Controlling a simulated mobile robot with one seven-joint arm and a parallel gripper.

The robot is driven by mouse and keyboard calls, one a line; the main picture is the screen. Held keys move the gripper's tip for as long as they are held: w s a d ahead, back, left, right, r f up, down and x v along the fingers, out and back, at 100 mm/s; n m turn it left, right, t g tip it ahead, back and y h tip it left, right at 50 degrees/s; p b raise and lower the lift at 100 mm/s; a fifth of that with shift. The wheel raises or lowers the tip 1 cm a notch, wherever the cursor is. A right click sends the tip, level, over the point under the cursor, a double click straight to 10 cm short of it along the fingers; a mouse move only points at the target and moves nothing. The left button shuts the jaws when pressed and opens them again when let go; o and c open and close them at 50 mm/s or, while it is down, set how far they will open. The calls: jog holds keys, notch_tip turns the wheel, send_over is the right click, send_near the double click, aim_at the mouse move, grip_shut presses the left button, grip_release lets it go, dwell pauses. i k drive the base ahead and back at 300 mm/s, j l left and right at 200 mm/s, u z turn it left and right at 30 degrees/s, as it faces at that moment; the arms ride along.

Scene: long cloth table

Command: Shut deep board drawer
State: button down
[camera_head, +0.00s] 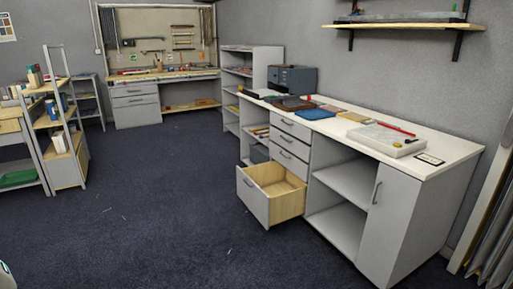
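The deep drawer (254,194) is pulled far out from the bottom of the drawer stack in the long white-topped cabinet (452,148). It has a grey front with a handle (247,182) and pale wooden sides, and its inside looks empty. Above it, several shallower grey drawers (289,147) are shut. My gripper does not show. A small white shape at the lower left edge is too cut off to tell.
Open shelves (343,184) and a door (391,224) lie right of the drawers. Boards, a pale box (387,139) and a dark grey case (292,79) stand on top. A shelf rack (64,140) stands at left. Dark floor (150,200) before the drawer is clear.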

aim_at(274, 194)
jog(key=i+l, duration=0.15)
jog(key=l, duration=0.2)
jog(key=i+l+z, duration=0.1)
jog(key=l, duration=0.2)
jog(key=i+l, duration=0.15)
jog(key=l, duration=0.2)
jog(key=i+l, duration=0.3)
jog(key=i, duration=0.15)
jog(key=i+l+u, duration=0.15)
jog(key=i+l, duration=0.15)
jog(key=i, duration=0.2)
jog(key=i+u, duration=0.3)
jog(key=i, duration=0.25)
jog(key=i+l+u, duration=0.1)
jog(key=i+u, duration=0.2)
jog(key=i, duration=1.45)
jog(key=i+j+z, duration=0.15)
jog(key=i, duration=0.25)
jog(key=i+j+z, duration=0.15)
jog(key=i, duration=0.3)
